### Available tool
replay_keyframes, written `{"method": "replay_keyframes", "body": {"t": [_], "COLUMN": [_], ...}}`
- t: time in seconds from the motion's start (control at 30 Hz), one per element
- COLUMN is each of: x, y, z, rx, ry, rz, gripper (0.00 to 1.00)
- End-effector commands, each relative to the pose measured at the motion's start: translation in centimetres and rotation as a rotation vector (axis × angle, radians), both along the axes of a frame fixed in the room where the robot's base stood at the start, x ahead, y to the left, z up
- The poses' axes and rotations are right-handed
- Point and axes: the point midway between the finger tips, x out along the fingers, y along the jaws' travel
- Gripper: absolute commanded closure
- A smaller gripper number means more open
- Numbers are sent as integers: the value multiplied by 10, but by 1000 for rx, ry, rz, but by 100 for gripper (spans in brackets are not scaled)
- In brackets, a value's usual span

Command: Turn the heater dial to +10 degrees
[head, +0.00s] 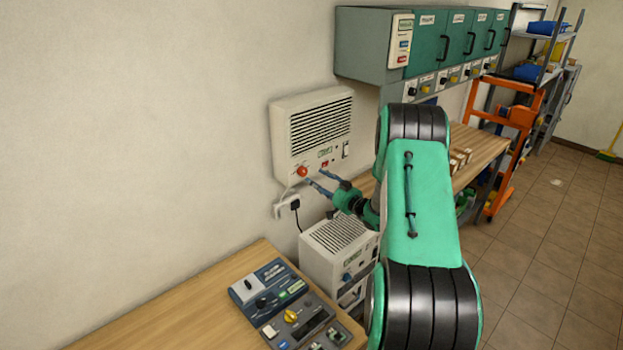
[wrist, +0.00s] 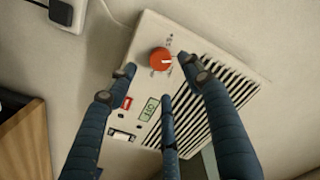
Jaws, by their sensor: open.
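The heater (head: 290,128) is a cream wall box with a dark slatted grille. Its round red-orange dial (head: 302,171) is at the lower left of the front face in the head view. In the wrist view the dial (wrist: 160,59) carries a pale pointer line, with small markings around it too small to read. My gripper (head: 315,180) is open and empty, its fingers pointing at the heater just right of and below the dial. In the wrist view the fingers (wrist: 164,80) spread around the near side of the dial, and I see no contact.
A green display (wrist: 150,109) and a small red part (wrist: 126,102) sit beside the dial. A black plug (head: 295,204) is in the wall socket below the heater. A wooden bench (head: 190,310) carries control panels, and a white unit (head: 335,250) stands beside it.

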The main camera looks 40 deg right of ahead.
Motion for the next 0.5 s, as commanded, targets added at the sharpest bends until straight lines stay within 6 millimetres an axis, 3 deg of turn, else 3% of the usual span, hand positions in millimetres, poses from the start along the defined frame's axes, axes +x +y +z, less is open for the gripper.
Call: {"method": "replay_keyframes", "body": {"t": [0.2,0.5], "x": [-33,-52], "y": [-1,0], "z": [0,0], "rx": [0,1], "ry": [0,0], "rz": [-2,-1], "gripper": [49,49]}}
